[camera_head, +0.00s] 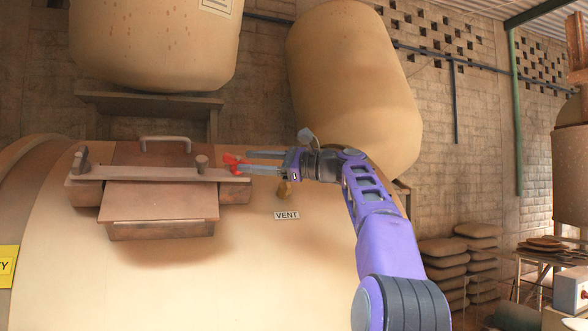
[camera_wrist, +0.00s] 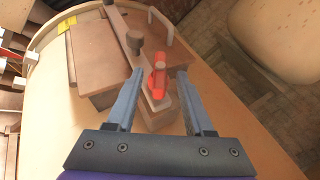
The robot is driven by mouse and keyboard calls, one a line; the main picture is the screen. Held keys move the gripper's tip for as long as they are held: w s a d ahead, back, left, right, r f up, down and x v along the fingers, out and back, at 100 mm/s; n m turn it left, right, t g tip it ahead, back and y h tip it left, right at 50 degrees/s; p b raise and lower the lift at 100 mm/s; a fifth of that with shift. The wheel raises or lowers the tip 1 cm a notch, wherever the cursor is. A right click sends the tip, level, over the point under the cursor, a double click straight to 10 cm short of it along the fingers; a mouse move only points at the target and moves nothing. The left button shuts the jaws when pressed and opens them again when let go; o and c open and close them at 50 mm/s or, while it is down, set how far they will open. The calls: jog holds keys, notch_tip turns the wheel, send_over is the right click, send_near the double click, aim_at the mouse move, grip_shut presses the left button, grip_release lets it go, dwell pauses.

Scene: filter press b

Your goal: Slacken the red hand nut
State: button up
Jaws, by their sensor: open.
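The red hand nut (camera_head: 233,162) sits at the right end of a metal clamp bar (camera_head: 130,180) across a hatch on the big tan vessel. In the wrist view the red hand nut (camera_wrist: 157,80) shows between and beyond my fingertips. My gripper (camera_head: 248,163) is open, its fingers pointing left in the head view, close to the nut. In the wrist view my gripper (camera_wrist: 158,85) has a finger on each side of the nut, with gaps to both. Whether a fingertip touches it I cannot tell.
A grey knob (camera_head: 202,163) stands on the bar left of the nut, and a metal handle (camera_head: 165,142) rises behind it. A brass fitting (camera_head: 283,188) and a VENT label (camera_head: 286,215) are below my gripper. A large tan tank (camera_head: 350,80) stands behind my arm.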

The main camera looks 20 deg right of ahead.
jog(key=r+v, duration=0.1)
jog(key=v, duration=1.2)
jog(key=shift+f+b, duration=0.35)
jog(key=shift+f, duration=0.15)
jog(key=shift+c, duration=0.3)
